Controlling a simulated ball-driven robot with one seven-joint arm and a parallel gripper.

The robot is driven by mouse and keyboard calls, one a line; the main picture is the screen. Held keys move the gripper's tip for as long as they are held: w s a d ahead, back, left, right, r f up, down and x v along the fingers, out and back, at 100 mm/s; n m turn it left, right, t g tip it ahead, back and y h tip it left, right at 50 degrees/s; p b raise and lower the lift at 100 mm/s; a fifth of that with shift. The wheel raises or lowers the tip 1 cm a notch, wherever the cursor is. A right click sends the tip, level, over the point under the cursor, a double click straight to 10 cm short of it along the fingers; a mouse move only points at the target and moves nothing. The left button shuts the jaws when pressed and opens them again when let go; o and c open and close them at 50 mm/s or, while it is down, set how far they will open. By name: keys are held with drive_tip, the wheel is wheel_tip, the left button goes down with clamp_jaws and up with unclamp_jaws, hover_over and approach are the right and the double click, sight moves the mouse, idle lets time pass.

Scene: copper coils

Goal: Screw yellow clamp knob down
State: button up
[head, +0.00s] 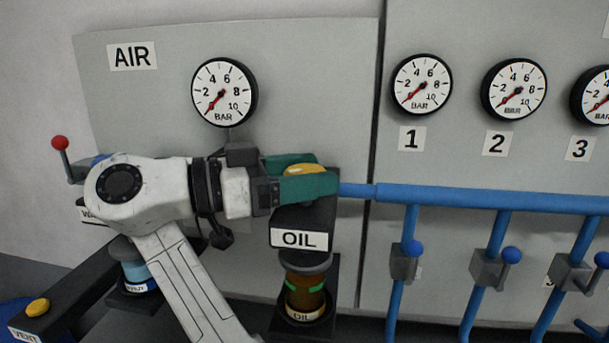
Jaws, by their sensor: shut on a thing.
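The yellow clamp knob (304,169) sits on top of the black unit labelled OIL (317,219) in the head view. My gripper (316,174) comes in from the left, with teal fingers on the near and far sides of the knob. It is shut on the knob. Only the knob's top shows between the fingers; its lower part and any thread are hidden behind the near finger.
A blue pipe (480,198) runs right from the OIL unit, with blue-knobbed valves (405,262) below it. An amber bowl (305,292) hangs under the unit. A red-knobbed lever (60,143) and a yellow button (38,307) are at left. Gauges (224,91) line the panel.

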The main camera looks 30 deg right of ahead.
drive_tip(key=shift+f, duration=0.2)
drive_tip(key=o, duration=1)
drive_tip(key=shift+d, duration=0.1)
drive_tip(key=shift+c, duration=0.2)
drive_tip(key=shift+r, duration=0.1)
drive_tip(key=w+a+b, duration=0.1)
drive_tip(key=a+b, duration=0.1)
drive_tip(key=a, duration=0.8)
drive_tip(key=shift+w+a+b, duration=0.35)
drive_tip(key=shift+a+b, duration=0.05)
